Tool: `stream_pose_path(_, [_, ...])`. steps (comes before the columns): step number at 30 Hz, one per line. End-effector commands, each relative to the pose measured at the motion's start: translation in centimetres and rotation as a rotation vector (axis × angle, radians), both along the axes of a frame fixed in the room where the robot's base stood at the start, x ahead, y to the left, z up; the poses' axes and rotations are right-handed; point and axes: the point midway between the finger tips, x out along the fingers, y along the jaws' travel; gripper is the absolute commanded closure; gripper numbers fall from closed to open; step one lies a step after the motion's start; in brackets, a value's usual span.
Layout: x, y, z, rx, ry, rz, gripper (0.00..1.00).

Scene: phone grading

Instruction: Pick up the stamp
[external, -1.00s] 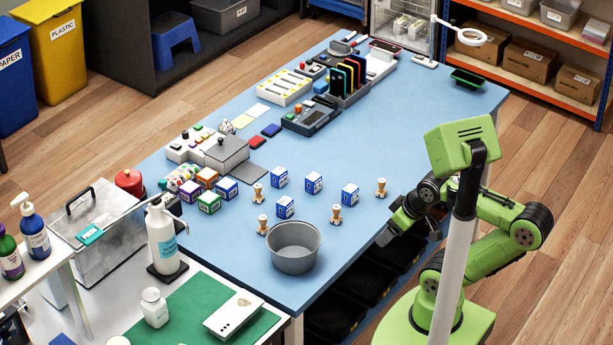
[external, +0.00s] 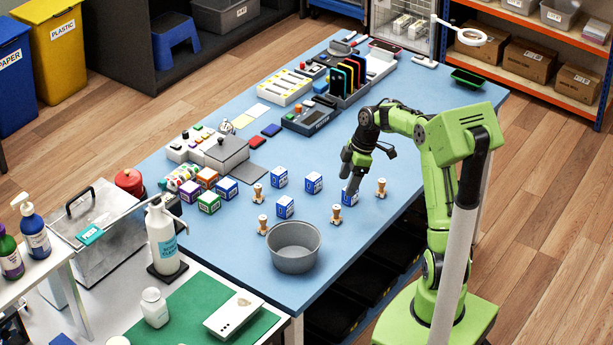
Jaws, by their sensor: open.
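Several small stamps with light wooden handles stand upright on the blue table. One stamp (external: 381,187) is at the right, one stamp (external: 336,214) is nearer the front edge, and two stamps (external: 258,193) (external: 263,224) stand further left. My gripper (external: 351,186) is open and points down at the blue box (external: 350,199), partly covering it. It is between the right stamp and the front stamp. I cannot tell whether its fingers touch the box or hang above it. Nothing shows held in it.
More blue boxes (external: 313,183) (external: 285,207) (external: 280,178) stand among the stamps. A grey bowl (external: 294,262) is at the table's near end.

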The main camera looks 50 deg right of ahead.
Motion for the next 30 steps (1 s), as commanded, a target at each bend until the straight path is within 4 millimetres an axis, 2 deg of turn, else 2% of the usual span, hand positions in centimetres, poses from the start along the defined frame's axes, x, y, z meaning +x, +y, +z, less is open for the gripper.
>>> stream_pose_path(1, [0.2,0.4,-1.9,0.002,0.004,0.001,0.31])
stream_pose_path(6, [1.0,1.2,-5.7,0.002,0.005,-0.002,0.31])
stream_pose_path(14, [1.7,1.9,-8.2,0.000,0.002,-0.002,0.31])
stream_pose_path(19, [2.3,2.7,-11.4,0.001,0.004,-0.002,0.31])
stream_pose_path(21, [2.5,2.8,-12.0,0.000,0.003,-0.003,0.31])
stream_pose_path(26, [2.5,2.8,-11.8,-0.002,0.001,-0.003,0.31])
stream_pose_path(30, [2.5,2.8,-11.7,-0.002,0.001,-0.003,0.49])
